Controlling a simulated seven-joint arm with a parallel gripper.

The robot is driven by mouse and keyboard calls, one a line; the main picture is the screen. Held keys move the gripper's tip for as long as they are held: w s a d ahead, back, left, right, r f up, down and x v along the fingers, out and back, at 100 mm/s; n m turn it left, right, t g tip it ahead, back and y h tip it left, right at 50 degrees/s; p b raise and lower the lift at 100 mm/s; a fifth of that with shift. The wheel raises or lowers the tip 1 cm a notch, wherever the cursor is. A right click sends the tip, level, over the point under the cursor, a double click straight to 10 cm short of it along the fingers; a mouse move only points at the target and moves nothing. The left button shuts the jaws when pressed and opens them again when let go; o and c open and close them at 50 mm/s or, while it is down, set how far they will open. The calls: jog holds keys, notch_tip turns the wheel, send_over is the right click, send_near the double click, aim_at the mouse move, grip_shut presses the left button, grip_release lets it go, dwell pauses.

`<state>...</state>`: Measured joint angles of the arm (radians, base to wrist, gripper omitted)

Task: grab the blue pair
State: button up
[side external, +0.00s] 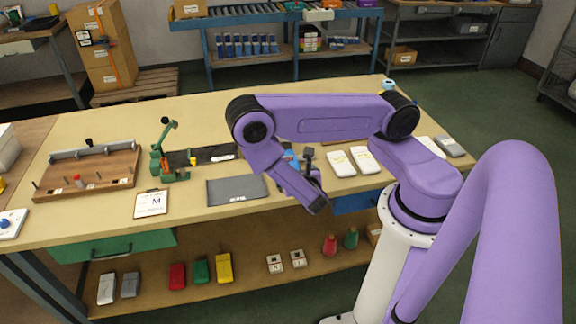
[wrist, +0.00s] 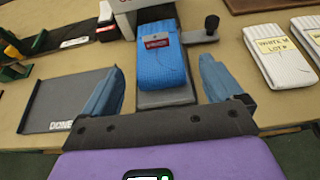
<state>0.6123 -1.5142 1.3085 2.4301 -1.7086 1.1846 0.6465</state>
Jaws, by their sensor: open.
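The blue pair (wrist: 160,62) is a folded ribbed blue bundle with a red and white tag near its far end. It lies lengthwise on a narrow grey plate (wrist: 168,97) in the wrist view. My gripper (wrist: 162,76) is open and empty, with blue-grey fingers apart on the left and right of the pair's near end. No contact shows, and the height gap is hard to judge. In the side view my gripper (side external: 299,160) is over the table's front part, where the arm mostly hides the pair.
A dark grey mat marked DONE (wrist: 70,100) lies left of the pair. A black-knobbed lever (wrist: 210,27) stands at its far right. White tagged pairs (wrist: 275,55) lie further right. A green device (side external: 165,160) and a wooden rack (side external: 88,172) stand left.

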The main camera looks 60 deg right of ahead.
jog(key=shift+x, duration=2.5)
jog(key=shift+r, duration=0.15)
jog(key=c, duration=1.1)
